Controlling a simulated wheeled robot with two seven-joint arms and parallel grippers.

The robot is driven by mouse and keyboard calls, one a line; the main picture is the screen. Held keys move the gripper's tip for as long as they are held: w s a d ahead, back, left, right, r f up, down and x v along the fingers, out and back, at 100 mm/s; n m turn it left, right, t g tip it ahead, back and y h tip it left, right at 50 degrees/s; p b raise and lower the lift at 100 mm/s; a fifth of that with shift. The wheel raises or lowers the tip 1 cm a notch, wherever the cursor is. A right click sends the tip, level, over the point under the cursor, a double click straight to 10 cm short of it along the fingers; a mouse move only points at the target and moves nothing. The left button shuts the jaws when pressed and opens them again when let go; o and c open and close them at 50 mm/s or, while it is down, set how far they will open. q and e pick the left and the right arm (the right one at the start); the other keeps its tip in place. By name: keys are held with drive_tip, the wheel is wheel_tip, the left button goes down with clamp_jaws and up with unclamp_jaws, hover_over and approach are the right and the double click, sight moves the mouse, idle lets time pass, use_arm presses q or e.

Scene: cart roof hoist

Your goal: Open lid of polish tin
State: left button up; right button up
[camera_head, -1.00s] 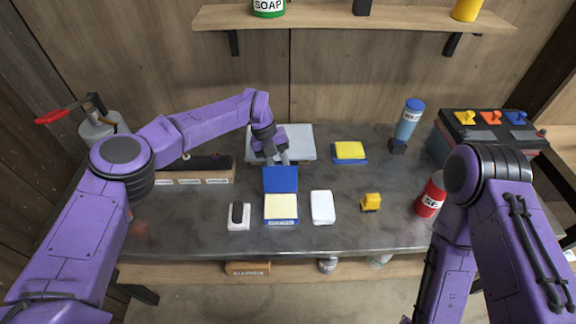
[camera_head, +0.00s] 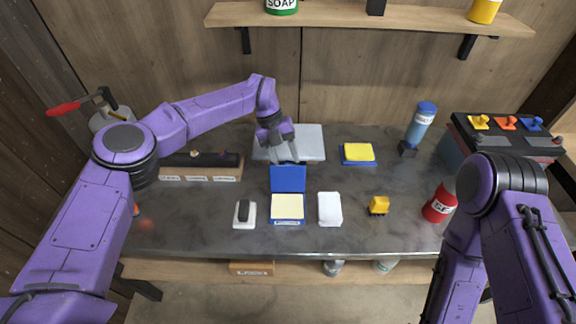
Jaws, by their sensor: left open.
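The polish tin (camera_head: 287,208) is a blue square tin with a cream filling, on the grey bench top near its front middle. Its blue lid (camera_head: 288,179) stands raised at the tin's back edge, so the cream filling shows. My left gripper (camera_head: 288,157) is open, just behind and above the lid's top edge. Its fingers point down, and I cannot tell whether they touch the lid. My right gripper is out of view; only my right arm shows at the right.
A white block with a dark grip (camera_head: 244,213) lies left of the tin, a white pad (camera_head: 329,208) right of it. A yellow block (camera_head: 379,205), red can (camera_head: 439,204), blue bottle (camera_head: 421,122) and yellow-topped blue pad (camera_head: 357,153) stand rightward. A pale tray (camera_head: 305,140) lies behind.

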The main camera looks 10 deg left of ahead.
use_arm(q)
drive_tip(key=b+v, duration=0.1)
drive_tip(key=v, duration=0.6)
drive_tip(key=shift+r, duration=0.2)
